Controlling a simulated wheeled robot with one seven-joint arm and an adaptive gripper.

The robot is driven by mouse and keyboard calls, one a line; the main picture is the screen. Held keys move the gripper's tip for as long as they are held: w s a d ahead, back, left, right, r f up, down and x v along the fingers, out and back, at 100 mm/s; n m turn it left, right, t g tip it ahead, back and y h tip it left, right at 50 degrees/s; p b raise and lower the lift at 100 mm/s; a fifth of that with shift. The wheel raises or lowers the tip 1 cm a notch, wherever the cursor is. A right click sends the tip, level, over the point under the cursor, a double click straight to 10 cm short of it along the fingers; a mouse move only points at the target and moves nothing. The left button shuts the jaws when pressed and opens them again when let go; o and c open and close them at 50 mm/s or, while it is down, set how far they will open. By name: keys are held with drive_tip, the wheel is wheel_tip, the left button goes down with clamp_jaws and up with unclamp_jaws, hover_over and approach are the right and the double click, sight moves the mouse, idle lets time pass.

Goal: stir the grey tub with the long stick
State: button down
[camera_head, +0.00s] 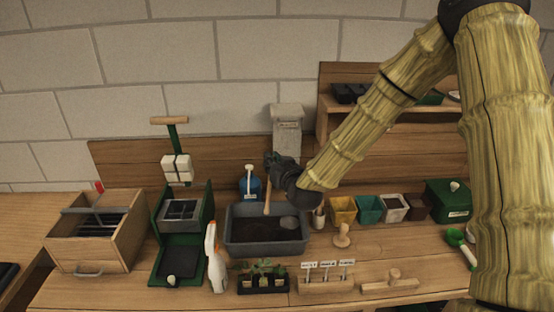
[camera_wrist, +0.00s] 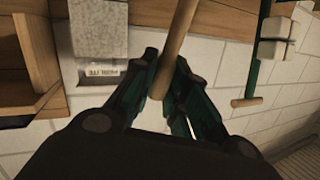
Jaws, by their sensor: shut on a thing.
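The grey tub (camera_head: 265,247) stands on the bench in the middle of the head view, with dark soil and a greyish lump at its right side. The long stick (camera_head: 267,200) is a thin wooden rod, close to upright, its lower end at or over the tub's far part; I cannot tell if it touches the soil. My gripper (camera_head: 277,168) is above the tub's back edge and shut on the stick. In the wrist view the stick (camera_wrist: 178,45) runs between the fingers of my gripper (camera_wrist: 166,80). The tub is not in the wrist view.
A blue bottle (camera_head: 250,184) stands behind the tub. A green press (camera_head: 181,215) and white sprayer-like object (camera_head: 214,260) are left. Seedlings (camera_head: 262,277) and a label holder (camera_head: 326,283) are in front. Small pots (camera_head: 369,209) are right. A grey dispenser (camera_head: 287,132) stands behind.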

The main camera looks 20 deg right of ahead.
drive_tip(key=shift+w+a+f+b, duration=0.1)
drive_tip(key=shift+a+f+b, duration=0.05)
drive_tip(key=shift+f, duration=0.35)
drive_tip(key=shift+w+a+f+b, duration=0.1)
drive_tip(key=shift+f+b, duration=0.05)
drive_tip(key=shift+f, duration=0.3)
drive_tip(key=shift+s+d+f+b, duration=0.1)
drive_tip(key=shift+s+f+b, duration=0.05)
drive_tip(key=shift+f+b, duration=0.3)
wheel_tip(320, 180, down, 11)
drive_tip(key=b, duration=0.7)
drive_tip(key=shift+b, duration=0.3)
